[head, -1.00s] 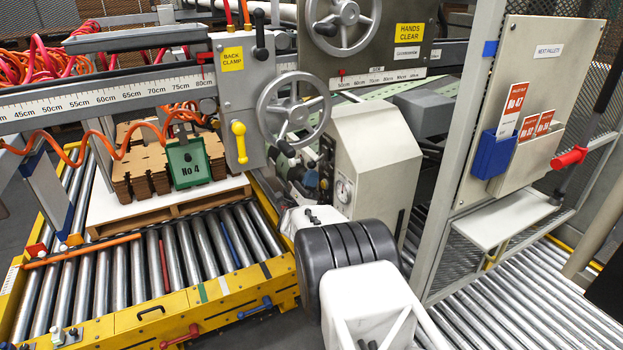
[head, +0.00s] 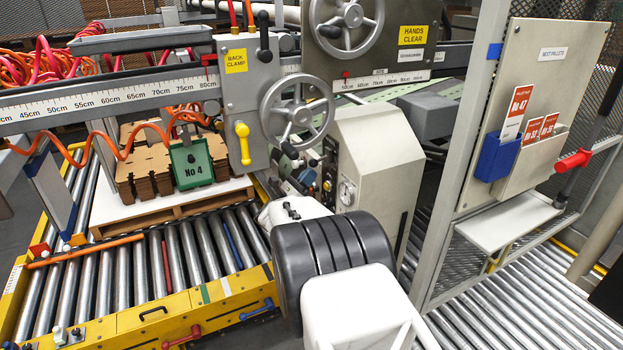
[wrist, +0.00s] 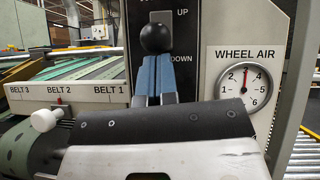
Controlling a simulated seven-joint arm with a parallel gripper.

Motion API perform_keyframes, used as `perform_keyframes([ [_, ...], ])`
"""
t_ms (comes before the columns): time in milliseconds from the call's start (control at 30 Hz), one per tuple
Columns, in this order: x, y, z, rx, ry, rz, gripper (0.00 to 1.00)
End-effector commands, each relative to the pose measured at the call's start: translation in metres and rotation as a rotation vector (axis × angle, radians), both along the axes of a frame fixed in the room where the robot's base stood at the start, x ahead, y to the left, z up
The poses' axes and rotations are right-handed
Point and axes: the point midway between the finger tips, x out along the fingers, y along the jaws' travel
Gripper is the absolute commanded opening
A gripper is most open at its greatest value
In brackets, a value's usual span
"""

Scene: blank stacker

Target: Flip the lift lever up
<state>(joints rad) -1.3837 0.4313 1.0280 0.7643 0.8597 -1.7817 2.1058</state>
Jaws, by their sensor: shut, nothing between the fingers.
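The lift lever's black ball knob (wrist: 156,38) stands out from a dark panel (wrist: 190,80) in the wrist view, beside the printed words UP and DOWN. It sits level with the gap between those words. My gripper (wrist: 156,62) has its blue-padded fingers together just below the knob, with nothing between them. Whether the fingertips touch the knob or its stem cannot be told. In the head view my white and black wrist (head: 290,210) reaches to the panel on the left side of the beige console (head: 380,150). The fingers are hard to make out there.
A WHEEL AIR gauge (wrist: 244,77) is right of the panel. A white knob (wrist: 46,119) and belt labels lie to the left. In the head view a large handwheel (head: 297,110) and a grey box with a yellow lever (head: 242,143) stand close by my wrist.

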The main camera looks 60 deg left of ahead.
Motion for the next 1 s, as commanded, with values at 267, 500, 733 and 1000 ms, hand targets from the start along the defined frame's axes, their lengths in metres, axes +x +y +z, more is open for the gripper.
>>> perform_keyframes([
  [267, -0.004, 0.0, 0.019, 0.007, 0.161, -0.003, 0.0],
  [500, -0.006, -0.001, 0.027, 0.004, 0.23, -0.004, 0.0],
  [733, -0.011, -0.001, 0.036, 0.004, 0.25, -0.003, 0.0],
  [1000, -0.014, 0.0, 0.042, 0.002, 0.339, -0.001, 0.0],
])
